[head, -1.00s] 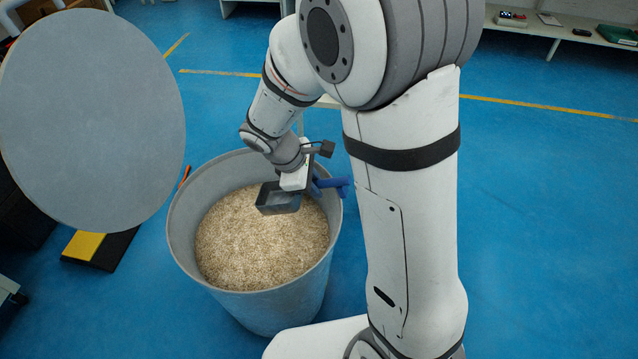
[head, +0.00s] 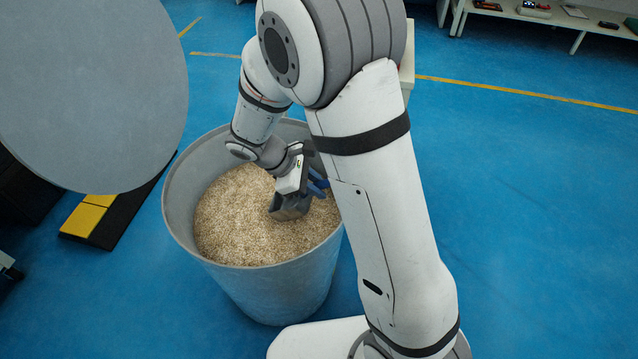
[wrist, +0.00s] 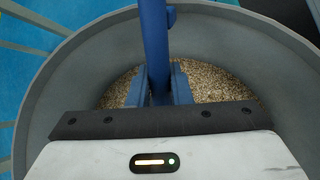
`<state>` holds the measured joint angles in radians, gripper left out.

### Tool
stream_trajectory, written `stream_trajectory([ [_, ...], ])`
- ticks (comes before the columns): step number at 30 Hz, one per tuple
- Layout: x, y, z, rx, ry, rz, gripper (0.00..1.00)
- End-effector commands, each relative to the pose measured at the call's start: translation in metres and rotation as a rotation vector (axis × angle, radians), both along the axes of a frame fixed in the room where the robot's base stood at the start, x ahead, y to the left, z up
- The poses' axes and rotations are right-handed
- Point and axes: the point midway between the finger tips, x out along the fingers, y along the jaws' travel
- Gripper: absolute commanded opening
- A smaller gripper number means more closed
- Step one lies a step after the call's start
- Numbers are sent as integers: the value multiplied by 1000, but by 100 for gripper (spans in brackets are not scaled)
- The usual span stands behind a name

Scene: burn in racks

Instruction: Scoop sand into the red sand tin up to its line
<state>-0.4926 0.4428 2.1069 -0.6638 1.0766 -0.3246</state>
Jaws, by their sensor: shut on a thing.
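A large grey bin (head: 185,215) holds pale, grainy sand (head: 245,225). My gripper (head: 316,183) is inside the right part of the bin's mouth, shut on the blue handle (wrist: 154,45) of a scoop. The scoop's grey pan (head: 290,208) is tilted down at the sand surface and seems to touch it or dip into it; how deep is hard to tell. In the wrist view the handle runs up between the fingers of my gripper (wrist: 160,88), with sand (wrist: 215,82) below. The pan is hidden there. The red sand tin is in neither view.
A large round grey disc (head: 90,90) fills the upper left. A black and yellow block (head: 88,215) lies on the floor left of the bin. A low white bench (head: 560,18) with small items stands at the back right. The blue floor on the right is clear.

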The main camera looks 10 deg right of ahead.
Motion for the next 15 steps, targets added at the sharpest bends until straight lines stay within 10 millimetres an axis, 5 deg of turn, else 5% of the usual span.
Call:
stream_trajectory([
  [7, 1, 3, -36, -28, 10, 0, 0],
  [15, -9, -22, 1, 197, -71, -8, 0],
])
